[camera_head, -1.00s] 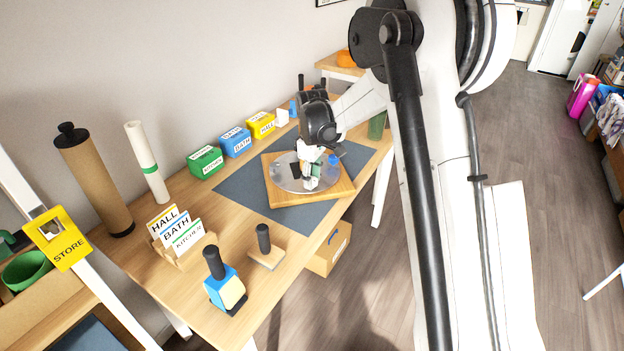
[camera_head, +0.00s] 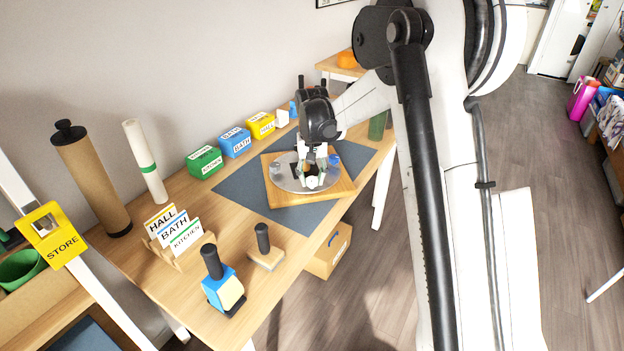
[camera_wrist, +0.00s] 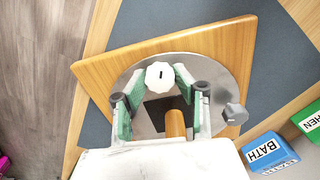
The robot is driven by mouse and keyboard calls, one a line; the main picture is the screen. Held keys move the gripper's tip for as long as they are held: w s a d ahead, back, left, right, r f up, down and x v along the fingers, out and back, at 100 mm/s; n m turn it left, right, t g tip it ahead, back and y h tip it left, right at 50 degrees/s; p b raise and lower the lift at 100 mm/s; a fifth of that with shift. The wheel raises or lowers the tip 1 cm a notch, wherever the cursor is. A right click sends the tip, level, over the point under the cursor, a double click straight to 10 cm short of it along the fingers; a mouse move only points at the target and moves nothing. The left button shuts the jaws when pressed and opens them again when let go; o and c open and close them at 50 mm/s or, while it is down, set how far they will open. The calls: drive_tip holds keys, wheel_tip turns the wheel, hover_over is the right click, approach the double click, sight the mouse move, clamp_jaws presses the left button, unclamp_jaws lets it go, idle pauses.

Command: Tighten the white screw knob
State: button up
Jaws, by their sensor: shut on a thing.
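The white screw knob (camera_wrist: 160,76) shows in the wrist view as a round, scalloped disc with a dark slot. It stands near the edge of a round metal plate (camera_wrist: 211,75) on a wooden board (camera_wrist: 228,42). My gripper (camera_wrist: 161,78) has its green-padded fingertips on either side of the knob and is shut on it. A dark square opening (camera_wrist: 165,108) lies in the plate behind the knob.
A grey faceted knob (camera_wrist: 235,113) sits at the plate's edge. The board (camera_head: 300,200) lies on a dark mat (camera_head: 238,184). Green, blue and yellow labelled boxes (camera_head: 235,142) stand along the wall side. Card holder and handled blocks stand at the near end.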

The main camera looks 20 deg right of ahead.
sight(312, 179)
drive_tip(key=m, duration=0.7)
drive_tip(key=shift+b, duration=0.3)
drive_tip(key=m, duration=0.6)
drive_tip(key=shift+m, duration=0.4)
drive_tip(key=o, duration=1.2)
drive_tip(key=shift+c, duration=0.2)
drive_tip(key=shift+r, duration=0.1)
wheel_tip(312, 179, up, 12)
